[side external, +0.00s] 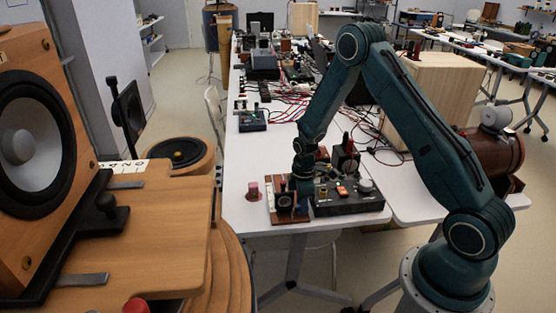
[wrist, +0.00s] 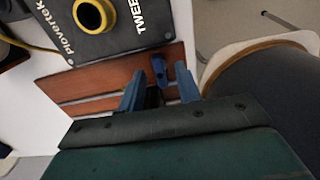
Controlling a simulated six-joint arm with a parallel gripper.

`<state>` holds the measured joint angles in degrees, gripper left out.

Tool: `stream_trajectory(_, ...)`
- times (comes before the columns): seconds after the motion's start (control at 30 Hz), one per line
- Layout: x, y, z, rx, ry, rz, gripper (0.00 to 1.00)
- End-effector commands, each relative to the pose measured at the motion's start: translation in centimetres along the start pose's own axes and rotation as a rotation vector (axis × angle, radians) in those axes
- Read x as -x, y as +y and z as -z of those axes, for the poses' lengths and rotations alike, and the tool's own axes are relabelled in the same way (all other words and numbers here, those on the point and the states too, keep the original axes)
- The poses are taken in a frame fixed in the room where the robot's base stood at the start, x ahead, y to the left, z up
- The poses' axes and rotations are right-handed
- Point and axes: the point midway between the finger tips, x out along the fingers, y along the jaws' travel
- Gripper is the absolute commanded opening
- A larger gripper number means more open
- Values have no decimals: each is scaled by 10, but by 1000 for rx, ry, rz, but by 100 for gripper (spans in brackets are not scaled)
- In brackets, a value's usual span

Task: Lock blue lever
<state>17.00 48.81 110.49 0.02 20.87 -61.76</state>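The blue lever (wrist: 158,69) shows in the wrist view as a short dark blue piece on a red-brown wooden board (wrist: 92,88). My gripper (wrist: 160,76) has two blue fingers spread apart, with the lever in the gap near the fingertips. I cannot tell whether either finger touches it. The lever's base and its lock position are unclear. In the side view my gripper (side external: 302,192) reaches down over the board (side external: 273,208) at the table's near end.
A black box (side external: 350,203) with knobs and buttons stands right beside the board; its yellow-ringed socket (wrist: 90,15) shows in the wrist view. Large wooden speakers (side external: 35,130) fill the left. Cables and devices crowd the table behind.

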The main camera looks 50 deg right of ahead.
Motion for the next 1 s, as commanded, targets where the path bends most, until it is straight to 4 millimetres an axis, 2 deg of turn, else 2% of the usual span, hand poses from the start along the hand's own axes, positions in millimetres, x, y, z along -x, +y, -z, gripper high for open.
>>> stream_trajectory(0.37,-4,0,0,0,0,0,34)
stream_trajectory(0.57,-4,0,0,0,0,0,0)
stream_trajectory(1.0,-4,0,0,-40,1,-1,0)
